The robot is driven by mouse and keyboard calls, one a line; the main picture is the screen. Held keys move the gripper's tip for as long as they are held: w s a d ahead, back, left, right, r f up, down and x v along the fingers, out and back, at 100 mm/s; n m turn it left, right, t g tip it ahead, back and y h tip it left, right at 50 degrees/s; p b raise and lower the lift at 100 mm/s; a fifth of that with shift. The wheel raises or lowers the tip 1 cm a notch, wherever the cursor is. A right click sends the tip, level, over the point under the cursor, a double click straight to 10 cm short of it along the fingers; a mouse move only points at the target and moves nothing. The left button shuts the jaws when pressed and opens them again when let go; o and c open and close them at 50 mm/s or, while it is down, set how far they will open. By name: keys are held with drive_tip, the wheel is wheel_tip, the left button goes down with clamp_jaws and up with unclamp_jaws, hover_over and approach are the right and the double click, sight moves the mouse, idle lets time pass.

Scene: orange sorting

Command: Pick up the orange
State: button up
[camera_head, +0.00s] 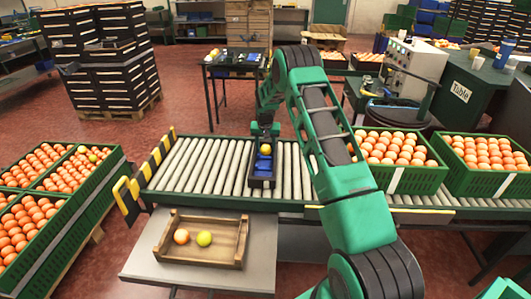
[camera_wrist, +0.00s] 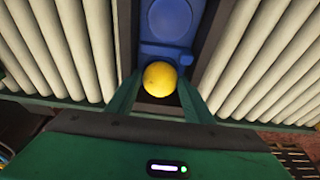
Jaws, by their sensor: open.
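A round yellow-orange fruit (camera_wrist: 160,79) lies over a blue holder (camera_wrist: 172,20) in a dark channel between the rollers. It shows small in the head view (camera_head: 265,149), just below my gripper (camera_head: 264,132). In the wrist view my gripper (camera_wrist: 160,85) is open, its two green fingers on either side of the fruit. I cannot tell whether they touch it.
The roller conveyor (camera_head: 205,166) runs across the middle. Green crates of orange fruit stand on its right (camera_head: 408,182) and on the floor at left (camera_head: 42,254). A black-and-yellow striped guard (camera_head: 150,166) marks its left end. A grey control box (camera_head: 413,68) stands behind at right.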

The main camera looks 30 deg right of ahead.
drive_tip(key=c, duration=0.7)
drive_tip(key=shift+r, duration=0.1)
